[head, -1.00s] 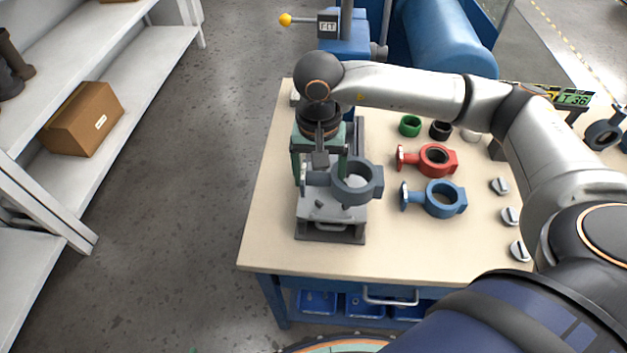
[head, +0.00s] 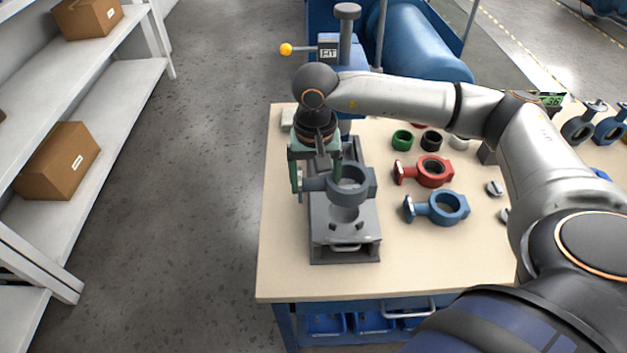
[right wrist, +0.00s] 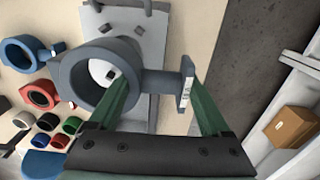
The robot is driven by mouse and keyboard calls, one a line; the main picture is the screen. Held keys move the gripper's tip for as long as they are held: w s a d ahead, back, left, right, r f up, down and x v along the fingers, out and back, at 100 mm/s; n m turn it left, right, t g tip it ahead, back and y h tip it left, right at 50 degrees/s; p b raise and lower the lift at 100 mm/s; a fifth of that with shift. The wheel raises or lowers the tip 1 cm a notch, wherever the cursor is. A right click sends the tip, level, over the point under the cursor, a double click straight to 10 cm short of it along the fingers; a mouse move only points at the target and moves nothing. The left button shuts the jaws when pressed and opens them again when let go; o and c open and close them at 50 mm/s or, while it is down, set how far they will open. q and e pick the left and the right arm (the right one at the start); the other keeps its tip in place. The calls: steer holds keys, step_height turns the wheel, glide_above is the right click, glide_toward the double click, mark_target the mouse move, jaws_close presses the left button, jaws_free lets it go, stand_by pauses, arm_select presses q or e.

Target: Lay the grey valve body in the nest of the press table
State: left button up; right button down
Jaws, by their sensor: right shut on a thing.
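The grey valve body (head: 349,186) is a ring with a short neck ending in a flat flange. My right gripper (head: 316,182) is shut on its neck, with a green finger on each side. In the right wrist view the ring (right wrist: 88,78) is left of the fingers (right wrist: 162,100) and the labelled flange is to the right. The press table (head: 345,246) is a grey plate with a front handle. Its nest (head: 346,214) shows as a pale round spot with small dark blocks, partly hidden by the valve body. The ring appears above the plate; the gap is unclear. My left gripper is not in view.
A red valve body (head: 428,171) and a blue one (head: 438,208) lie right of the press table. Green (head: 402,140) and black (head: 431,141) rings stand behind them. The blue press (head: 345,55) with a yellow-knobbed lever is at the back. The bench front (head: 300,285) is clear.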

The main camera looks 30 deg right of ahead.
steer(key=b, duration=0.3)
glide_above(315, 213)
steer(key=shift+f, duration=2.4)
steer(key=shift+w+f+b, duration=0.1)
steer(key=shift+f+b, duration=0.7)
steer(key=shift+f, duration=0.2)
steer(key=shift+b, duration=0.3)
steer(key=shift+c, duration=0.3)
jaws_free()
steer(key=shift+o, duration=0.3)
steer(key=shift+f, duration=0.1)
step_height(315, 213, up, 13)
steer(key=shift+f, duration=0.15)
